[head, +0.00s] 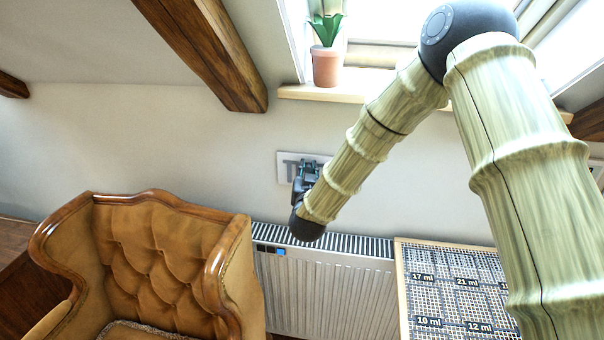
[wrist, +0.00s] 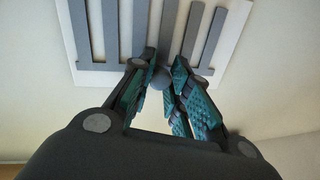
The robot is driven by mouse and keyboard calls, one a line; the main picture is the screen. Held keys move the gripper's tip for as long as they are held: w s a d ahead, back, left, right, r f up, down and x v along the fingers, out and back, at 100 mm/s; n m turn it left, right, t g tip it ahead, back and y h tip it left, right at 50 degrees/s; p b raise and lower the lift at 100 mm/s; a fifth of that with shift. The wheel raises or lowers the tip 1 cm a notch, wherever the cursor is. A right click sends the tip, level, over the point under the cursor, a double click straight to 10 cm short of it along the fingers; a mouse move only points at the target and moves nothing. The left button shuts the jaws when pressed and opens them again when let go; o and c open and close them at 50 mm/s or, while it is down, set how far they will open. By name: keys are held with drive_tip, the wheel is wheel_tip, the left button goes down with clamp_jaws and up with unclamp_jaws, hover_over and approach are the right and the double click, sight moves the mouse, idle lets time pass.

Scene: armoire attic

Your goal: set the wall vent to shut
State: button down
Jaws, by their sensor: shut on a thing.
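The wall vent (head: 286,167) is a pale plate with grey slots on the wall above the radiator. In the wrist view the vent (wrist: 112,25) fills the top, with several long grey slots and a round grey knob (wrist: 161,79) near its lower edge. My gripper (head: 306,166) is at the vent and covers its right part in the head view. In the wrist view my gripper's (wrist: 162,82) teal-padded fingers are closed around the knob. The fingers hide part of the slots behind them.
A white radiator (head: 325,295) stands below the vent. A tufted armchair (head: 160,250) is at the lower left, and a patterned panel marked in ml (head: 450,285) is at the right. A potted plant (head: 326,65) stands on the windowsill (head: 330,95) above.

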drive_tip(key=shift+d, duration=0.1)
drive_tip(key=c, duration=1.3)
unclamp_jaws()
drive_tip(key=shift+s+d, duration=0.1)
drive_tip(key=shift+d, duration=0.1)
drive_tip(key=shift+a, duration=0.2)
drive_tip(key=s, duration=1.2)
drive_tip(key=shift+a, duration=0.15)
